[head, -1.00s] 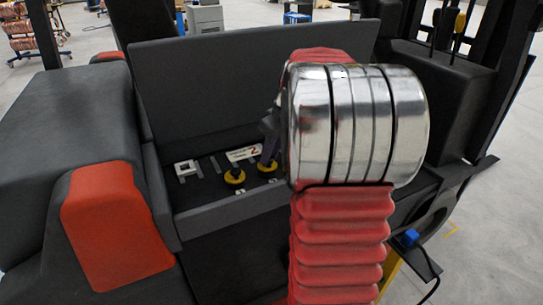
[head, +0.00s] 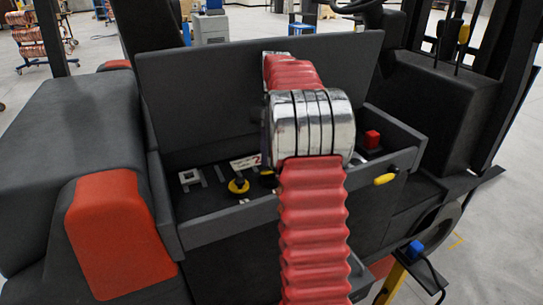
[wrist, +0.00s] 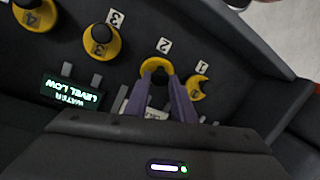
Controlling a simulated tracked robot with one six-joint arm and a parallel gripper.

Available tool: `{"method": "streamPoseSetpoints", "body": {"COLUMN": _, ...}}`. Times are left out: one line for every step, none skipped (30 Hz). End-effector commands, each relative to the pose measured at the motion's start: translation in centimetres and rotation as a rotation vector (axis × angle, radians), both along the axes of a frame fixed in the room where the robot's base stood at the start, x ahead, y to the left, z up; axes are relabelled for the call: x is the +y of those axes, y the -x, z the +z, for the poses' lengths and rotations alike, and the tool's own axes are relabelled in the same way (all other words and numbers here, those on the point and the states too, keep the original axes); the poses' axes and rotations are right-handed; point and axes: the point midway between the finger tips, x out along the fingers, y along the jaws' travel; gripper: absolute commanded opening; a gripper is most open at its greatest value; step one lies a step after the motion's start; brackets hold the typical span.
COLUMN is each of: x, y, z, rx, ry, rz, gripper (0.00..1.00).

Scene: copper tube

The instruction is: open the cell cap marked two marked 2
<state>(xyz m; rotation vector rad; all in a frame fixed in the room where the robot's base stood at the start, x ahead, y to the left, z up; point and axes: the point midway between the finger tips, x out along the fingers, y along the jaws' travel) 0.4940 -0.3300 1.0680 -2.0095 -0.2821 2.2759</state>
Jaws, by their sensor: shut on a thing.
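In the wrist view the cap marked 2 is a yellow ring (wrist: 155,65) with a black middle, beside a white tag "2" (wrist: 163,46). My gripper (wrist: 160,78) has its purple fingers shut on this cap, one on either side of its black middle. The cap marked 1 (wrist: 195,91) is close on the right, partly hidden by a finger. The cap marked 3 (wrist: 101,40) is to the left. In the head view my arm hides most of the row; the cap at the left (head: 238,186) shows clear, and part of another (head: 267,179) shows beside my arm.
The cap marked 4 (wrist: 33,17) is at the wrist view's upper left. A lit "water level low" display (wrist: 72,95) sits below the caps. The compartment has a raised lid (head: 200,90) behind it and a front wall (head: 225,222). A red block (head: 372,138) stands at its right.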

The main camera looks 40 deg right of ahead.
Motion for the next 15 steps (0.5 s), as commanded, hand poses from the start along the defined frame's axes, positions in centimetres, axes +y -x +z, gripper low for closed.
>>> {"method": "streamPoseSetpoints", "body": {"x": -0.06, "y": -0.16, "z": -0.03, "rx": 0.002, "ry": 0.000, "rz": 0.000, "gripper": 0.01}}
{"method": "streamPoseSetpoints", "body": {"x": -0.06, "y": -0.19, "z": -0.01, "rx": 0.004, "ry": -0.001, "rz": 0.000, "gripper": 0.01}}
{"method": "streamPoseSetpoints", "body": {"x": -0.07, "y": -0.20, "z": 0.01, "rx": 0.007, "ry": -0.001, "rz": 0.000, "gripper": 0.01}}
{"method": "streamPoseSetpoints", "body": {"x": -0.08, "y": -0.21, "z": 0.02, "rx": 0.008, "ry": -0.001, "rz": 0.000, "gripper": 0.01}}
{"method": "streamPoseSetpoints", "body": {"x": -0.09, "y": -0.22, "z": 0.01, "rx": 0.009, "ry": -0.001, "rz": 0.001, "gripper": 0.01}}
{"method": "streamPoseSetpoints", "body": {"x": -0.09, "y": -0.22, "z": 0.01, "rx": 0.009, "ry": -0.001, "rz": 0.001, "gripper": 0.01}}
{"method": "streamPoseSetpoints", "body": {"x": -0.09, "y": -0.22, "z": 0.01, "rx": 0.009, "ry": -0.001, "rz": 0.001, "gripper": 0.01}}
{"method": "streamPoseSetpoints", "body": {"x": -0.09, "y": -0.22, "z": 0.01, "rx": 0.009, "ry": -0.001, "rz": 0.001, "gripper": 0.01}}
{"method": "streamPoseSetpoints", "body": {"x": -0.09, "y": -0.22, "z": 0.01, "rx": 0.009, "ry": -0.001, "rz": 0.001, "gripper": 0.01}}
{"method": "streamPoseSetpoints", "body": {"x": -0.09, "y": -0.23, "z": 0.00, "rx": 0.009, "ry": -0.001, "rz": 0.001, "gripper": 0.01}}
{"method": "streamPoseSetpoints", "body": {"x": -0.09, "y": -0.23, "z": 0.00, "rx": 0.009, "ry": -0.001, "rz": 0.001, "gripper": 0.01}}
{"method": "streamPoseSetpoints", "body": {"x": -0.09, "y": -0.23, "z": 0.00, "rx": 0.009, "ry": -0.001, "rz": 0.001, "gripper": 0.01}}
{"method": "streamPoseSetpoints", "body": {"x": -0.09, "y": -0.23, "z": 0.00, "rx": 0.009, "ry": -0.001, "rz": 0.001, "gripper": 0.01}}
{"method": "streamPoseSetpoints", "body": {"x": -0.09, "y": -0.23, "z": 0.00, "rx": 0.009, "ry": -0.001, "rz": 0.001, "gripper": 0.01}}
{"method": "streamPoseSetpoints", "body": {"x": -0.09, "y": -0.23, "z": 0.00, "rx": 0.008, "ry": -0.001, "rz": 0.000, "gripper": 0.23}}
